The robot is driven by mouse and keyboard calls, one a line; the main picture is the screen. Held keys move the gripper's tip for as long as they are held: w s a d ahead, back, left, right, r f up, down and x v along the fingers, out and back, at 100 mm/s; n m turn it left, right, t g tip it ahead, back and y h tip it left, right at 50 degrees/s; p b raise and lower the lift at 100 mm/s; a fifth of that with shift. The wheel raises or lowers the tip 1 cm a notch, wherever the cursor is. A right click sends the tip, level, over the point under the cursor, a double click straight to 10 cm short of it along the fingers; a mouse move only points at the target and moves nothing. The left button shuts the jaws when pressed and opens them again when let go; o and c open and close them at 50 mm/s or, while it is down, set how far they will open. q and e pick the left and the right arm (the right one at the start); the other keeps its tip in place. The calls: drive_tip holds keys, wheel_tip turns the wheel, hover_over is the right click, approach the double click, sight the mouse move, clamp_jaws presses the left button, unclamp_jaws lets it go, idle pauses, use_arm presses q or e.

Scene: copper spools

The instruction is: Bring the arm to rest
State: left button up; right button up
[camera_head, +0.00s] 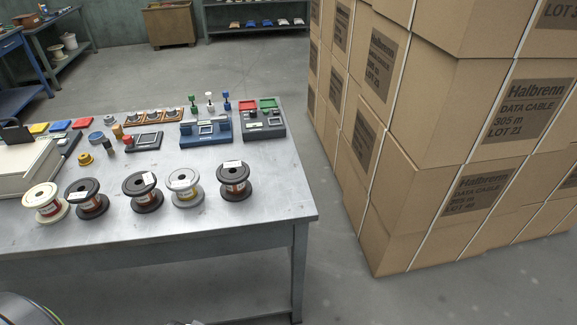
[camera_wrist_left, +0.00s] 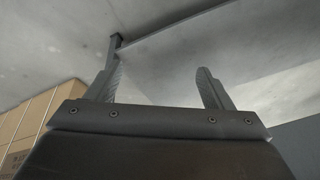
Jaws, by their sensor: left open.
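My left gripper (camera_wrist_left: 160,70) is open, with nothing between its two spread fingers. It does not show clearly in the head view. Several spools stand in a row along the near part of the grey metal table (camera_head: 225,220): a cream one (camera_head: 46,203), a black one (camera_head: 87,200), another black one (camera_head: 143,192), a light grey one (camera_head: 184,187) and a black one at the right end (camera_head: 235,181). The spools stand apart from the gripper. My right gripper is not in view.
Behind the spools stand a blue device (camera_head: 206,131), a dark device with red and green tops (camera_head: 263,122) and small parts. Tall stacked cartons (camera_head: 400,210) rise right of the table, with a strip of bare floor between. The table's front strip is clear.

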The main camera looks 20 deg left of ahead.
use_arm(q)
drive_tip(key=s+f+g, duration=0.1)
drive_tip(key=s+f, duration=0.2)
drive_tip(key=f, duration=0.5)
drive_tip(key=s+f, duration=0.3)
drive_tip(key=f, duration=0.4)
drive_tip(key=s+d+f, duration=0.1)
drive_tip(key=s+f, duration=0.8)
drive_tip(key=s, duration=0.2)
drive_tip(key=shift+f+g+h, duration=0.3)
drive_tip(key=shift+f+g, duration=0.05)
drive_tip(key=shift+g, duration=0.05)
drive_tip(key=shift+c, duration=0.2)
